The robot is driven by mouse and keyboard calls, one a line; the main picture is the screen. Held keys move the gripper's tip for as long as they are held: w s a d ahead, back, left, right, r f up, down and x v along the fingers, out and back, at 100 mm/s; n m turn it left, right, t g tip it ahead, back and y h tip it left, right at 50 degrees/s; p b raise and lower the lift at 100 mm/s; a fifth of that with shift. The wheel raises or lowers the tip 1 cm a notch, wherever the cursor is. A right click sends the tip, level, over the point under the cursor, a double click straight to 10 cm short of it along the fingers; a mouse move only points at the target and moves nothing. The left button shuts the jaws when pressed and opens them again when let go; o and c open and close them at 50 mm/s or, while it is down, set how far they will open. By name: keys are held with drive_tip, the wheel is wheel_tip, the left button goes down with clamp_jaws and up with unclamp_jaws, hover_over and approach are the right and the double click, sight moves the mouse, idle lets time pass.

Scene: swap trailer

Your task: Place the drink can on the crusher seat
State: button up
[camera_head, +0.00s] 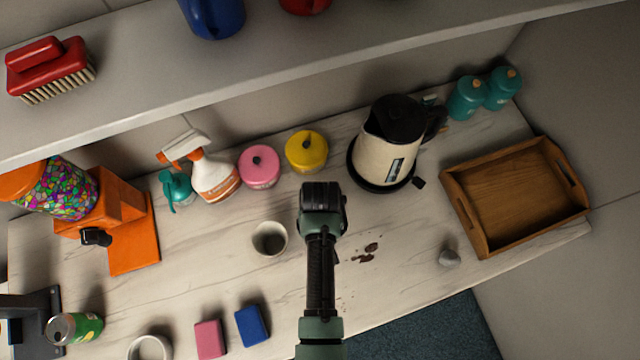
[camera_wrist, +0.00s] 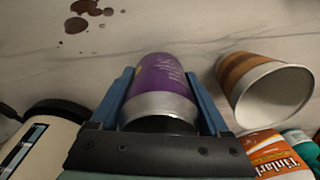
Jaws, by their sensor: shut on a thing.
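My gripper (camera_head: 322,200) is above the middle of the counter. In the wrist view its blue fingers (camera_wrist: 160,78) are shut around a purple drink can (camera_wrist: 163,85) with a silver rim. The head view does not show this can, as my gripper hides it.
A cup (camera_head: 270,238) stands left of my gripper, the kettle (camera_head: 385,150) to its right. An orange dispenser (camera_head: 130,235), spray bottle (camera_head: 215,178) and pink and yellow canisters (camera_head: 259,168) line the back. Sponges (camera_head: 210,338) and a mug (camera_head: 150,348) lie in front. A wooden tray (camera_head: 480,235) is right.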

drive_tip(key=shift+f, duration=0.45)
drive_tip(key=o, duration=1.2)
drive_tip(key=shift+f, duration=0.15)
drive_tip(key=shift+c, duration=0.2)
